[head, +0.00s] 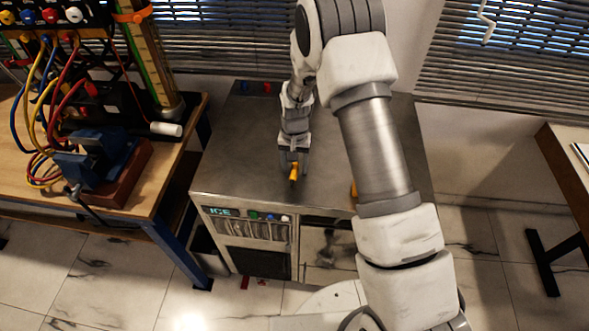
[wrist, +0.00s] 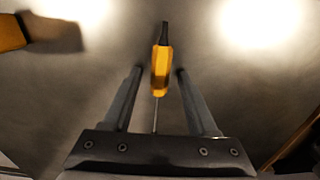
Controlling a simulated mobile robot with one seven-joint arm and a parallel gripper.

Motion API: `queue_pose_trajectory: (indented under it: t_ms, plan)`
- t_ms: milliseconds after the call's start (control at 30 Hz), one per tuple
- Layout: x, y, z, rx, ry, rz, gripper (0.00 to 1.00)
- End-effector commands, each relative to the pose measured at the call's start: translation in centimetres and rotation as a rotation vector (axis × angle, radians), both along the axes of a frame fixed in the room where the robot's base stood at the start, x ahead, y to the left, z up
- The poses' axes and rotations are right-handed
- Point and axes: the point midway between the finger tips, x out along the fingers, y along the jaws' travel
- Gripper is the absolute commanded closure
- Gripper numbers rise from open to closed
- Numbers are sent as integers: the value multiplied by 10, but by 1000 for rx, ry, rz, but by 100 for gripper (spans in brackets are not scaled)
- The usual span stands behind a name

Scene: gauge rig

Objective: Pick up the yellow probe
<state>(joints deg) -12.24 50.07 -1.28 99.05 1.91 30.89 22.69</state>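The yellow probe (wrist: 160,70) has a dark end and a thin metal tip. In the wrist view it lies between the two fingers of my gripper (wrist: 158,76), with its metal tip pointing toward the gripper's base. A gap shows on each side of it, so my gripper is open and not closed on it. In the head view the probe (head: 293,172) shows as a small yellow piece at the end of my gripper (head: 293,161), over the grey metal top (head: 235,150). I cannot tell whether the probe touches that top.
Another yellow object with a dark part (wrist: 12,33) is at the wrist view's upper left. Small blue (head: 244,87) and red (head: 267,87) pieces are at the metal top's back. A wooden bench (head: 165,180) with cables and a blue vise (head: 95,155) stands left.

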Motion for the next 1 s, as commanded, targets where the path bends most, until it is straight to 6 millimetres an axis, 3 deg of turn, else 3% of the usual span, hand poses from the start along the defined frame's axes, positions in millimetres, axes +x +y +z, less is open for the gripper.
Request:
queue_pose_trajectory:
  t_ms: [33,300,767,1000]
  plan:
    - [0,0,0,0,0,0,52]
    - [0,0,0,0,0,0,100]
    - [0,0,3,0,-1,0,100]
    - [1,0,23,0,-3,0,100]
